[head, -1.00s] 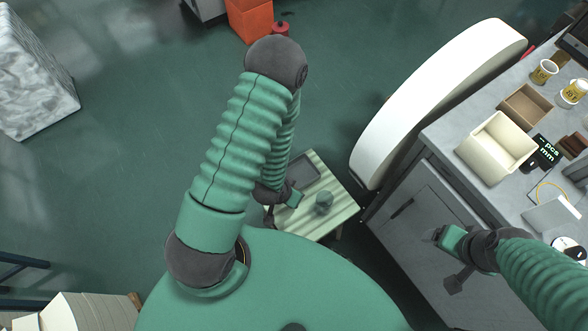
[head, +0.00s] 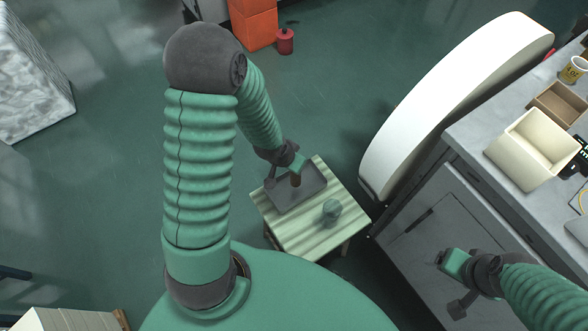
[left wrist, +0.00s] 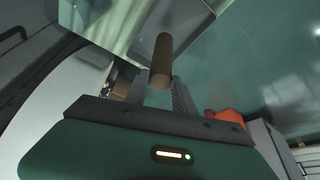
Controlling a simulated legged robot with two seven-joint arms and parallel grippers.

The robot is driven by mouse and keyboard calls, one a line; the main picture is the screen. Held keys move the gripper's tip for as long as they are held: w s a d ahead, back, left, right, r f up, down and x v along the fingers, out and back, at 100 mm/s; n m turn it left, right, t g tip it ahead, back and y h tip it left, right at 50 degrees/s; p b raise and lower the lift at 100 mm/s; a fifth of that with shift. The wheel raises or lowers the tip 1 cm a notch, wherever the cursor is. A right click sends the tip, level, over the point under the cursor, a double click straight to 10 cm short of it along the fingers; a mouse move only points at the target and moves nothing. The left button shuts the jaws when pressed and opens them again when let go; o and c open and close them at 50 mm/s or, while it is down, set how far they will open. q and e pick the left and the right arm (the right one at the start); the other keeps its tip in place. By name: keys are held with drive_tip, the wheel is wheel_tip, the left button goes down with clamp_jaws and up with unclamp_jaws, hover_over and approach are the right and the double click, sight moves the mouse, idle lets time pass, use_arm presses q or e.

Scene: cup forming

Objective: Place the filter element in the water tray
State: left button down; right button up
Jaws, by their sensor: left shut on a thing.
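A brown cylinder, the filter element (head: 296,180), is between the fingers of my left gripper (head: 294,172). In the left wrist view the filter element (left wrist: 161,62) points away from the shut fingers. The shallow dark grey water tray (head: 312,188) lies on a small striped table. My left gripper with the filter element is over the tray; I cannot tell whether the element touches its floor. My right gripper (head: 450,285) hangs empty in front of the grey cabinet; its finger opening is unclear.
A greenish glass jar (head: 331,211) stands on the small table (head: 290,236) beside the tray. A large white curved panel (head: 450,105) and a grey workbench (head: 480,130) with boxes are at the right. Open floor lies behind the table.

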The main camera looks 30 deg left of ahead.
use_arm(q)
wheel_tip(320, 180, down, 3)
drive_tip(key=shift+d+f+b, duration=0.15)
drive_tip(key=shift+f+b, duration=0.05)
drive_tip(key=shift+b, duration=0.3)
drive_tip(key=c, duration=1.4)
unclamp_jaws()
drive_tip(key=o, duration=0.3)
drive_tip(key=shift+f, duration=0.1)
drive_tip(key=shift+o, duration=0.2)
